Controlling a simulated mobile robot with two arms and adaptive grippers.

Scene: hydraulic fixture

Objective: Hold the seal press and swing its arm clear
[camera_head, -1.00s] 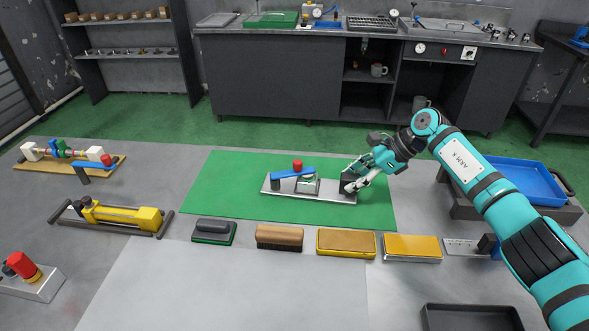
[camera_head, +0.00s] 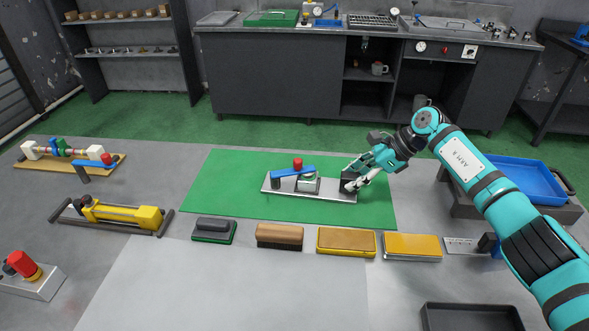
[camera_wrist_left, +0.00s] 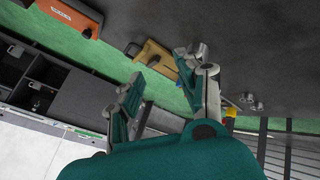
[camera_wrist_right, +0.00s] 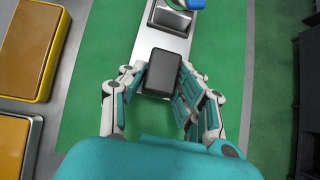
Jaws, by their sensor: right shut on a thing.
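The seal press lies on the green mat (camera_head: 225,190). It has a silver base plate (camera_head: 330,190), a blue swing arm (camera_head: 293,171) with a red knob (camera_head: 297,163), and a dark block (camera_head: 349,185) at its right end. The blue arm lies across the plate, over a small pale fixture. My right gripper (camera_head: 352,180) is shut on the dark block; the right wrist view shows its fingers on both sides of the block (camera_wrist_right: 161,73). My left gripper (camera_wrist_left: 165,95) shows only in the left wrist view, with its fingers apart and nothing between them.
A block with a dark handle (camera_head: 213,230), a brush (camera_head: 279,237) and two yellow-topped blocks (camera_head: 346,241) line the mat's front edge. A yellow pump (camera_head: 122,215) stands at left. A blue tray (camera_head: 520,180) is beyond my right arm. The mat's left part is clear.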

